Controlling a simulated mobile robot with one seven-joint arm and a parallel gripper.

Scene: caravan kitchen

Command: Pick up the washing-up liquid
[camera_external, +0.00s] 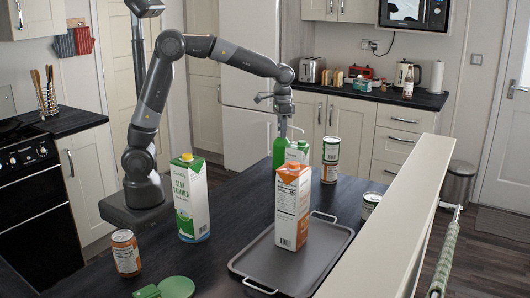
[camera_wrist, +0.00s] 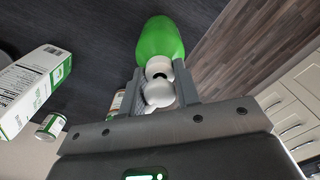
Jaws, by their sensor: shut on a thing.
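The washing-up liquid is a green bottle with a white cap (camera_wrist: 163,42). In the external view its green side (camera_external: 279,152) shows behind the cartons, and its lower part is hidden. My gripper (camera_external: 283,122) is above it, pointing down. In the wrist view my gripper (camera_wrist: 158,92) has its fingers on both sides of the white cap and is shut on the bottle's top. I cannot tell whether the bottle's base touches the worktop.
A green-and-white carton (camera_external: 298,151) stands close beside the bottle. An orange-and-white carton (camera_external: 293,215) stands at the grey tray (camera_external: 262,272). Cans (camera_external: 331,150) are to the right. A milk carton (camera_external: 190,205) and an orange can (camera_external: 126,253) stand left. A raised ledge (camera_external: 400,215) borders the worktop.

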